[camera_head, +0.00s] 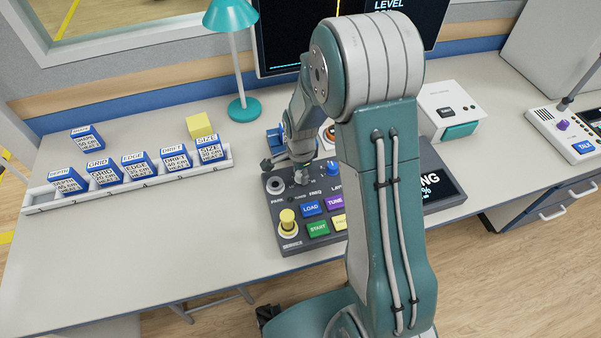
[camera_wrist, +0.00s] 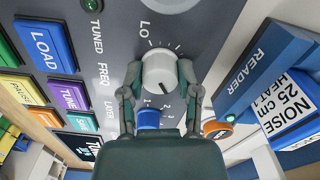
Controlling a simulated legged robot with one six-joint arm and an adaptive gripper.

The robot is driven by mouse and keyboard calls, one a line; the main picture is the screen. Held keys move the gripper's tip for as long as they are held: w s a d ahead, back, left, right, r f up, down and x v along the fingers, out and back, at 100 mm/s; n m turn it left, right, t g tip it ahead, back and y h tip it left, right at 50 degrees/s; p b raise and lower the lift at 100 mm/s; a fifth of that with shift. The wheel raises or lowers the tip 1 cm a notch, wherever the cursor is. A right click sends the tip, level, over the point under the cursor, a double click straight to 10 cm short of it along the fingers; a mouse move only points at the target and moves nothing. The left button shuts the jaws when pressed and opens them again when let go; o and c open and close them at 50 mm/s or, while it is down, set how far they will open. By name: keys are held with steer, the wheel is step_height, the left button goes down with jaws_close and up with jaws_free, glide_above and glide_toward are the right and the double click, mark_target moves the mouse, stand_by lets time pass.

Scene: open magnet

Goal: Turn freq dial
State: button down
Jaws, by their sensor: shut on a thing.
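The freq dial (camera_wrist: 160,70) is a round light-grey knob on the dark control panel (camera_wrist: 215,25). The word FREQ and a "Lo" mark are printed beside it, and a dark pointer line runs toward the bottom of the wrist view. My gripper (camera_wrist: 160,77) has one finger on each side of the dial and is shut on it. In the head view my gripper (camera_head: 301,175) is down at the panel's upper part, and my arm covers the panel's right side. A green lamp (camera_wrist: 92,5) sits by the word TUNED.
A blue knob (camera_wrist: 148,119) with numbers sits close below the dial. LOAD (camera_head: 311,208) and other coloured buttons and a yellow knob (camera_head: 287,220) share the panel. A blue reader (camera_wrist: 265,65) holds a NOISE block (camera_wrist: 290,110). A rack (camera_head: 130,188) of labelled blocks stands left.

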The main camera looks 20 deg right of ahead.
steer(key=shift+n, duration=0.4)
steer(key=n, duration=0.4)
steer(key=shift+n, duration=0.4)
steer(key=n, duration=0.5)
steer(key=shift+w, duration=0.1)
steer(key=n, duration=0.5)
steer(key=shift+n, duration=0.3)
steer(key=n, duration=0.4)
steer(key=shift+n, duration=0.8)
steer(key=shift+c, duration=1.6)
jaws_free()
